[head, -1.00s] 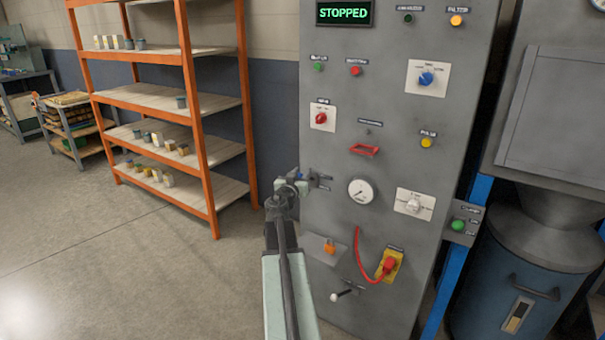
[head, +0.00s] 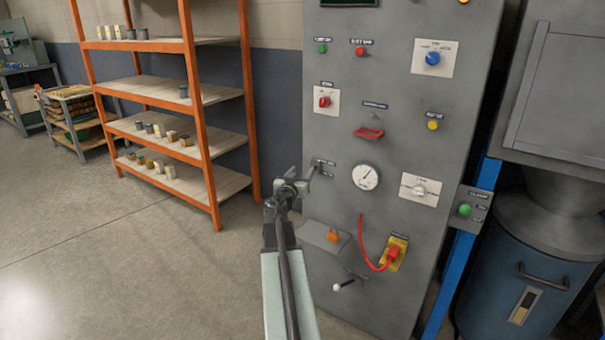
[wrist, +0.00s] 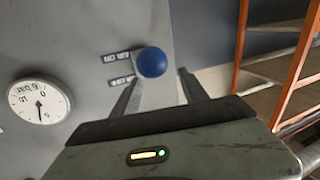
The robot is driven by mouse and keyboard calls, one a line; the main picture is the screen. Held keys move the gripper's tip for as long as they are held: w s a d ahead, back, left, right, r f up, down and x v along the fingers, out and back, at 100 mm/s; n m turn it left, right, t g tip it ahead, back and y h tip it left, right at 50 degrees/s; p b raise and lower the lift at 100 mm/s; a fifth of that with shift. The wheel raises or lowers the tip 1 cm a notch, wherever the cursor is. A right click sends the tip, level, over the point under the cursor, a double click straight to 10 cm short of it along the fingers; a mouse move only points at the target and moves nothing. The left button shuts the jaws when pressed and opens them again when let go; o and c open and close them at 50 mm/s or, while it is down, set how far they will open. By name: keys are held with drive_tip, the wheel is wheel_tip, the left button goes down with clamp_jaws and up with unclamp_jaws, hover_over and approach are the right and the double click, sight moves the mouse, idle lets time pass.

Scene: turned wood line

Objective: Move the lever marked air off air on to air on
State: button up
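The air lever shows in the wrist view as a round blue knob (wrist: 152,62) on the grey panel's edge. It sits beside the upper of two small labels (wrist: 116,57) in that view; their lettering is too small to read surely. My gripper (wrist: 158,77) is open, with one finger on each side near the knob; I cannot tell whether either touches it. In the head view, my gripper (head: 310,172) is at the panel's left edge and hides the lever. The pressure gauge (head: 366,176) has its needle pointing up and right.
The grey panel (head: 395,130) carries several buttons and dials. Below the gauge, a red cable (head: 363,245) runs to a yellow-backed plug, and a white-tipped lever (head: 338,287) sticks out. An orange shelf (head: 200,130) stands left; the floor (head: 120,250) before it is clear.

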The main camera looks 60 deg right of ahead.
drive_tip(key=v, duration=0.8)
